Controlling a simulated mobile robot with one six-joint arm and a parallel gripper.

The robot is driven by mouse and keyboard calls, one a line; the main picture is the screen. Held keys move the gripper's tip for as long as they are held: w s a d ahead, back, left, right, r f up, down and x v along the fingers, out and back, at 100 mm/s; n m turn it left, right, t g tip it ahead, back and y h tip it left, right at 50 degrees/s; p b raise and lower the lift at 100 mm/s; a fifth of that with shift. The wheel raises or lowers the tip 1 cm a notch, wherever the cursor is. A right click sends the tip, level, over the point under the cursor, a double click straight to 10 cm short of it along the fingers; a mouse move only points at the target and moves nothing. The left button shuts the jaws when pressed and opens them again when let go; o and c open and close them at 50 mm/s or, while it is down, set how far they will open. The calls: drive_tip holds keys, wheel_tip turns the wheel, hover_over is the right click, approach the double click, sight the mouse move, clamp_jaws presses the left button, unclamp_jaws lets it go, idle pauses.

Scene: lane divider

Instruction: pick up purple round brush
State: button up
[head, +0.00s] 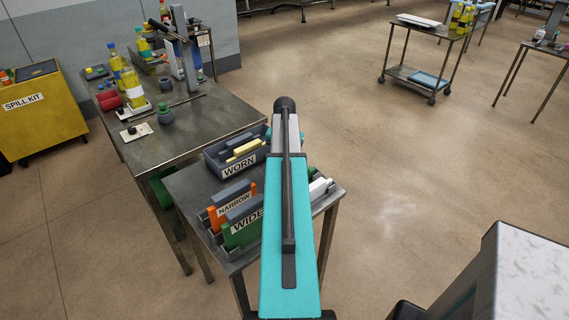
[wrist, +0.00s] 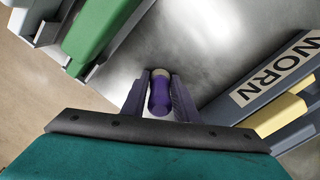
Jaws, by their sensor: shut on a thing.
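The purple round brush (wrist: 160,94) shows in the wrist view, with a purple body and a pale, tan top end. My gripper (wrist: 160,88) is shut on it, with one finger on each side. Bare grey metal tabletop shows beyond the brush; I cannot tell whether the brush touches it. In the head view my teal arm covers the middle of the small table and hides the brush and the fingers.
A grey bin marked WORN (head: 238,171) with yellow pieces stands close to the gripper. Holders marked NARROW (head: 233,204) and WIDE (head: 247,224) stand at the small table's front left. A larger metal table (head: 190,122) with bottles adjoins. Open floor lies right.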

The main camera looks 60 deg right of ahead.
drive_tip(key=shift+r, duration=0.2)
drive_tip(key=shift+r+b, duration=1.25)
drive_tip(key=shift+r, duration=3.55)
drive_tip(key=shift+s, duration=0.15)
